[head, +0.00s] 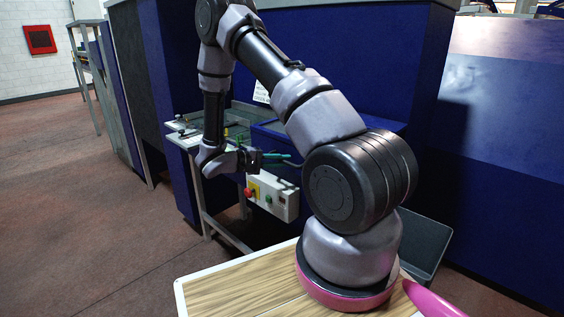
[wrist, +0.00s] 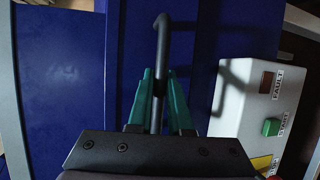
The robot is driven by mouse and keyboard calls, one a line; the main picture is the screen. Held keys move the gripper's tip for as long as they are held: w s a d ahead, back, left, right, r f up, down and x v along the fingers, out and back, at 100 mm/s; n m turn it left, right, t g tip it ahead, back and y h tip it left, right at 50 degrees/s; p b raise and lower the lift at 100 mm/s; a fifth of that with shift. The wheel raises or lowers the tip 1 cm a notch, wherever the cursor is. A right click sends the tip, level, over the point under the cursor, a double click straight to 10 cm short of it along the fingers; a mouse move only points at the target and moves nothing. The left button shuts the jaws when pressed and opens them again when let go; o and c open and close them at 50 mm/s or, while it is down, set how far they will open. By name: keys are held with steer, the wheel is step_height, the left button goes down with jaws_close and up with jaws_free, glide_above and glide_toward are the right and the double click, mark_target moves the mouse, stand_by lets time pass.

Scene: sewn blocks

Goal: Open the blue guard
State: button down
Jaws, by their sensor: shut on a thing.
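The blue guard (head: 275,143) is a blue panel at the machine's front, partly behind my arm in the head view. In the wrist view its blue surface (wrist: 205,50) fills the middle. A dark bent bar handle (wrist: 162,45) stands out from it. My gripper (wrist: 160,88) has teal fingers, one on each side of the handle's long bar, and is shut on it. In the head view my gripper (head: 282,157) is in front of the guard, and the handle is too small to make out clearly. Whether the guard is ajar cannot be told.
A white control box (head: 272,196) with a red button and a green button is just below my gripper; it also shows at the right of the wrist view (wrist: 262,108). A metal worktable (head: 185,138) with small tools is to the left. Open floor (head: 110,220) lies further left.

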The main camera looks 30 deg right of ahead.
steer(key=w+d+r+n+g+y, duration=0.15)
steer(key=r+y, duration=0.25)
steer(key=r, duration=0.8)
steer(key=d+r+y, duration=0.3)
steer(key=r, duration=0.9)
steer(key=w+d+r+y, duration=0.2)
steer(key=w+d+r, duration=0.1)
steer(key=d+r, duration=0.4)
steer(key=w+d+r+n+y, duration=0.1)
steer(key=w+d+r, duration=0.2)
steer(key=d+r, duration=0.5)
steer(key=shift+w+d+r+g+y, duration=0.3)
steer(key=shift+d+g+y, duration=0.1)
steer(key=shift+d, duration=1)
steer(key=c, duration=1.1)
jaws_free()
